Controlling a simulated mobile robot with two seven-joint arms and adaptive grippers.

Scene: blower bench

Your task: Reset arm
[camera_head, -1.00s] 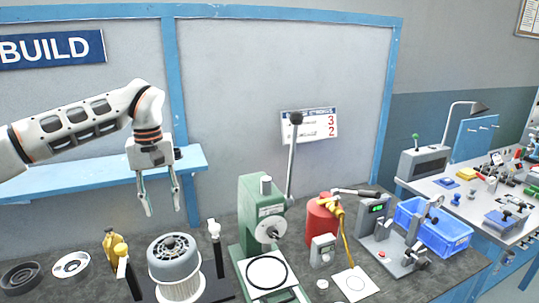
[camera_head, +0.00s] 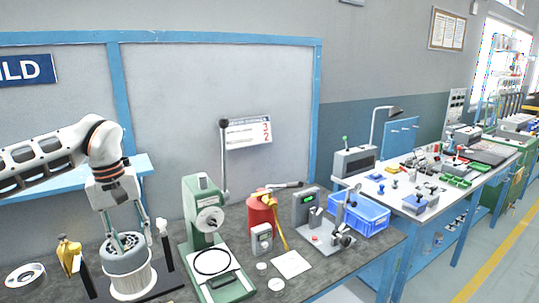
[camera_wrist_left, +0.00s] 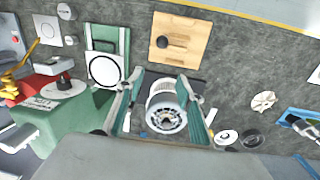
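My left gripper (camera_head: 128,228) hangs fingers-down over the grey blower motor (camera_head: 124,258) on the bench. The motor has a dark slotted top and a white ribbed lower part, and stands upright in a dark fixture with posts. In the left wrist view the open fingers (camera_wrist_left: 165,112) are spread on either side of the motor (camera_wrist_left: 166,117). I cannot tell whether they touch it. My right gripper is in neither view.
A green press (camera_head: 205,228) with a tall lever stands right of the motor. Beyond it are a red cylinder (camera_head: 261,215), a small meter (camera_head: 262,240) and a blue bin (camera_head: 358,215).

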